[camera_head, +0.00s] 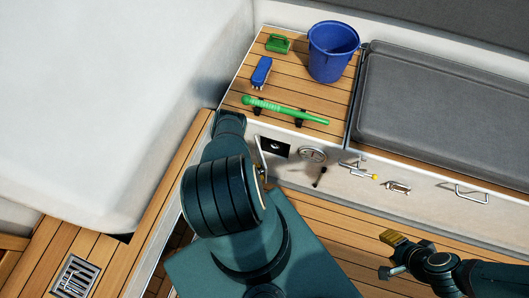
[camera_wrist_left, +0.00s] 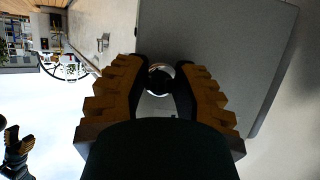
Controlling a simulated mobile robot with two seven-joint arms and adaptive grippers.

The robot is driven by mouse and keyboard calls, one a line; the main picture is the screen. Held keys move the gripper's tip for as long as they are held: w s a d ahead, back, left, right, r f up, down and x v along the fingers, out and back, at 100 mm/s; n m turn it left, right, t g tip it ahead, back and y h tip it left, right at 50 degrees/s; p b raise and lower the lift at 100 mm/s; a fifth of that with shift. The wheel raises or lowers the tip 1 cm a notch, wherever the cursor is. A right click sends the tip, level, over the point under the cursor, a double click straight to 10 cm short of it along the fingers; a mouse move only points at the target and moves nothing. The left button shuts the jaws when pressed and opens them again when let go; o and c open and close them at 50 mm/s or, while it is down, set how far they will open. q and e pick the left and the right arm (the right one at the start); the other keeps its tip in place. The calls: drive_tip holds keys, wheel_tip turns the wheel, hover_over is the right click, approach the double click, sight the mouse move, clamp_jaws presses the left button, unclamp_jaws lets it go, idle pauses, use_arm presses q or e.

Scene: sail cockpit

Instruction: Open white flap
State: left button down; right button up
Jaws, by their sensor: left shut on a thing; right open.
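The white flap (camera_head: 261,156) shows in the head view as a thin pale edge, swung out from the cockpit wall. It stands at the left of a dark square opening (camera_head: 283,150). In the left wrist view the flap (camera_wrist_left: 225,65) is a shaded grey panel with a round shiny knob (camera_wrist_left: 160,70). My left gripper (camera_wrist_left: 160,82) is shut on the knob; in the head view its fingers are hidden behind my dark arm. My right gripper (camera_head: 392,255) is open and empty at the lower right, above the deck.
Right of the opening the wall carries a round fitting (camera_head: 313,154), a small lever (camera_head: 320,177) and a metal handle (camera_head: 471,194).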

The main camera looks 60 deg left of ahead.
use_arm(q)
drive_tip(key=shift+s+a+m+h, duration=0.3)
drive_tip(key=shift+s+m+h, duration=0.15)
drive_tip(key=shift+m+h, duration=0.05)
drive_tip(key=c, duration=0.7)
unclamp_jaws()
wheel_tip(320, 180, up, 10)
